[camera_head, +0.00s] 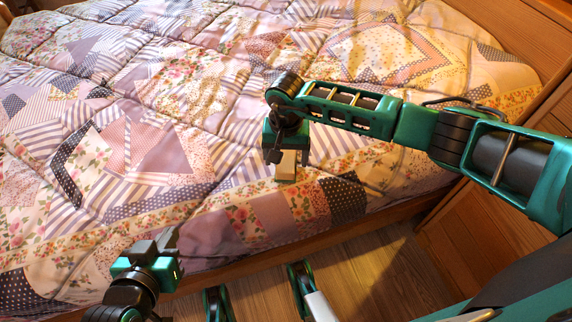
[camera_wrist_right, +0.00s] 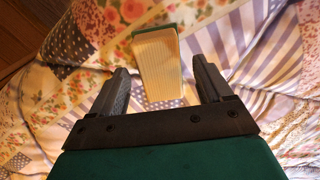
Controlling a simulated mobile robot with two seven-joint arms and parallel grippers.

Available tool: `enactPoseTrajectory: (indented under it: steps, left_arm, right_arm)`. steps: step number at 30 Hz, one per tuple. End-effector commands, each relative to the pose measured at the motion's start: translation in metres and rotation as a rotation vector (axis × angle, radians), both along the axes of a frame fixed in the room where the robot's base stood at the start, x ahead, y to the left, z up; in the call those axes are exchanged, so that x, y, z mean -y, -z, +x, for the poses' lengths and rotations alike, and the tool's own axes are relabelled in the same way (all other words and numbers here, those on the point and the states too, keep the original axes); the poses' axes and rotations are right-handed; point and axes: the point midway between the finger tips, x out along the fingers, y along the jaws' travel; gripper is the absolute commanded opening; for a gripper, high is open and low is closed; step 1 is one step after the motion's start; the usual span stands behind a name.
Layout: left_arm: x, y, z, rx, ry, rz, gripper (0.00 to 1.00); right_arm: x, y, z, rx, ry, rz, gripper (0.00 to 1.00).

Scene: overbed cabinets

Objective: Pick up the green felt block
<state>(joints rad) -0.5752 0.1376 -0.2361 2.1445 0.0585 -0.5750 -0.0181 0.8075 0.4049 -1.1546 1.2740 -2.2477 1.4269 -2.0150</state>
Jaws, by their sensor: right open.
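The green felt block (camera_wrist_right: 158,62) lies on the quilt, with a pale ribbed face and a dark green strip at its far end in the right wrist view. In the head view the block (camera_head: 287,167) shows as a small tan piece near the bed's front edge, partly hidden by my right gripper (camera_head: 289,157). My right gripper is open and points down over the block. In the right wrist view the block appears between the two fingers, with gaps on both sides. My left gripper (camera_head: 154,245) is away at lower left, over the bed's near edge; its finger gap is unclear.
The patchwork quilt (camera_head: 130,90) is wrinkled and otherwise clear around the block. The wooden bed rail (camera_head: 330,236) runs along the near side. A wooden cabinet (camera_head: 470,225) stands at the right, beneath my right arm.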

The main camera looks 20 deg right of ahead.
Motion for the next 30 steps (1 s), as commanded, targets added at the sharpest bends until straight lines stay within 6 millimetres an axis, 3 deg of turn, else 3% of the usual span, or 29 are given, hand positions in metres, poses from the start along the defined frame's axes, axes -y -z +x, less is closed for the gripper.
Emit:
enactPoseTrajectory:
  steps: [5, 24, 30]
  left_arm:
    - [0.0001, -0.0011, 0.0003, 0.002, 0.0, -0.001, 0.0]
    - [-0.0027, -0.0014, 0.0016, 0.006, -0.005, 0.003, 0.0]
    - [-0.0027, -0.0014, 0.0017, 0.006, -0.005, 0.003, 0.0]
  right_arm:
    - [-0.0002, -0.0006, 0.0003, 0.001, 0.0, 0.001, 0.79]
    - [0.0, -0.0009, 0.0004, 0.001, 0.001, 0.001, 0.18]
    - [-0.0001, -0.0012, 0.0007, 0.001, 0.001, 0.001, 0.17]
